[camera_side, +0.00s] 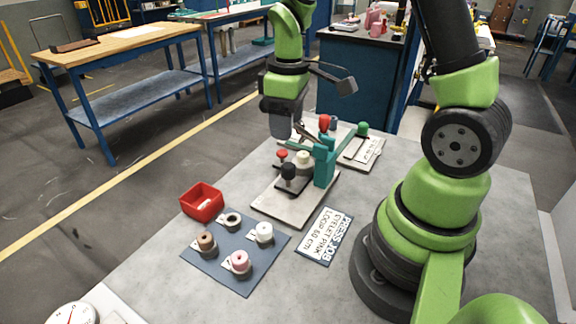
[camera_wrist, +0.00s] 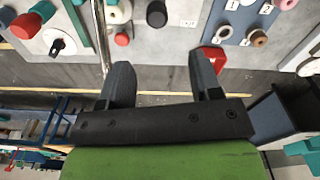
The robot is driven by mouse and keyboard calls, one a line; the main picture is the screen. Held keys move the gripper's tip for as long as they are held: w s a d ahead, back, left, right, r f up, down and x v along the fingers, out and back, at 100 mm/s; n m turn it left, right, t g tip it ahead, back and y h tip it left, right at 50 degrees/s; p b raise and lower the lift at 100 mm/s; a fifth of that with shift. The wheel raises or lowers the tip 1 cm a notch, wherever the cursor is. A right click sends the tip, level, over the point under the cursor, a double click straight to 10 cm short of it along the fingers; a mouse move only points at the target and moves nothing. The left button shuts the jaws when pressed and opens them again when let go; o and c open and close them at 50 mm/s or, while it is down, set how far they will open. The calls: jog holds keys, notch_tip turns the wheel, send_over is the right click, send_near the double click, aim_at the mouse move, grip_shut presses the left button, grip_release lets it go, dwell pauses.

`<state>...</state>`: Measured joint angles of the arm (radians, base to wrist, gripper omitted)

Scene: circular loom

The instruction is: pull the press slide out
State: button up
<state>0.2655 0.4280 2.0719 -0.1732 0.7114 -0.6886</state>
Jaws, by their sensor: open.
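The teal press (camera_side: 325,163) stands on a pale base plate (camera_side: 268,206). A red knob (camera_side: 282,154), a black knob (camera_side: 288,171) and a white round piece (camera_side: 304,157) stand on its left side; I cannot tell which belongs to the press slide. In the wrist view the red knob (camera_wrist: 122,39), black knob (camera_wrist: 157,14) and white piece (camera_wrist: 118,12) lie beyond the fingertips. My gripper (camera_wrist: 163,72) is open, with nothing between its two dark fingers. In the side view my gripper (camera_side: 281,130) hangs just behind the press, above the red knob.
In front are a red bin (camera_side: 202,202), a blue mat (camera_side: 236,285) with several spools, and a job card (camera_side: 325,236). The left table edge is clear.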

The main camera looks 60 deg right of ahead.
aim_at(288, 165)
jog(key=shift+d+f, duration=0.25)
jog(key=shift+f, duration=0.6)
notch_tip(288, 165, down, 10)
jog(key=shift+r, duration=0.25)
jog(key=shift+c, duration=0.4)
grip_shut()
